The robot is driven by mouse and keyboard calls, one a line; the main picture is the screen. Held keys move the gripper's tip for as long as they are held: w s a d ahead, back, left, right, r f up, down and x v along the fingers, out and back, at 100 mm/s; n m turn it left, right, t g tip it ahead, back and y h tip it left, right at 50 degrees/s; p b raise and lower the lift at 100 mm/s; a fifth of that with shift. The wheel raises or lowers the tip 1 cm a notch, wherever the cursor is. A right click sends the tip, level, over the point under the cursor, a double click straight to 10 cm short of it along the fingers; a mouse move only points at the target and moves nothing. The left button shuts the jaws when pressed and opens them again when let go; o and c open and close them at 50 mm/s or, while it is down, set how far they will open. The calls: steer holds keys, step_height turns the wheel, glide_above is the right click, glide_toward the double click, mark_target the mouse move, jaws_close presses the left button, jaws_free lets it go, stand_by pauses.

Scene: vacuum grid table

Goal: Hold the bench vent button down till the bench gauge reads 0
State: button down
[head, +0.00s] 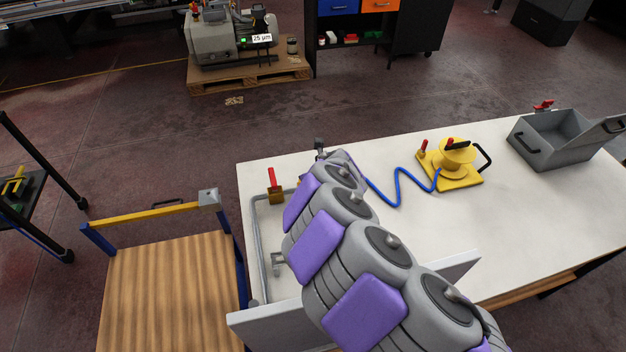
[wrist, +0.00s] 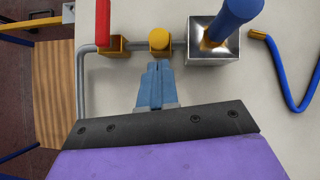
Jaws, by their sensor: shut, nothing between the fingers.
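In the wrist view my gripper (wrist: 157,72) is shut and empty, its blue fingers together. Its tips point at a round yellow-brass fitting (wrist: 159,40) on the grey pipe, just beyond them; I cannot tell whether they touch it. I cannot tell for sure whether this fitting is the vent button. To its right a shiny metal block (wrist: 205,50) carries a thick blue post (wrist: 232,20). No bench gauge face is readable in either view. In the head view my purple-and-grey arm hides the gripper and this fitting.
A red-handled valve (head: 273,186) stands on the pipe, left of the fitting. On the white bench (head: 520,210), a blue hose (head: 398,185) runs to a yellow suction fixture (head: 457,165); a grey open box (head: 555,140) stands farther right. A floor pump (head: 225,40) display reads 25 µm.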

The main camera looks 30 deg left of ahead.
steer(key=x, duration=0.6)
steer(key=shift+w+a+f, duration=0.15)
steer(key=shift+a, duration=0.1)
steer(key=shift+f, duration=0.1)
stand_by(0.3)
steer(key=shift+f, duration=0.4)
steer(key=shift+s+d+f, duration=0.2)
steer(key=shift+d+f, duration=0.1)
steer(key=shift+f, duration=0.1)
steer(key=shift+s, duration=0.1)
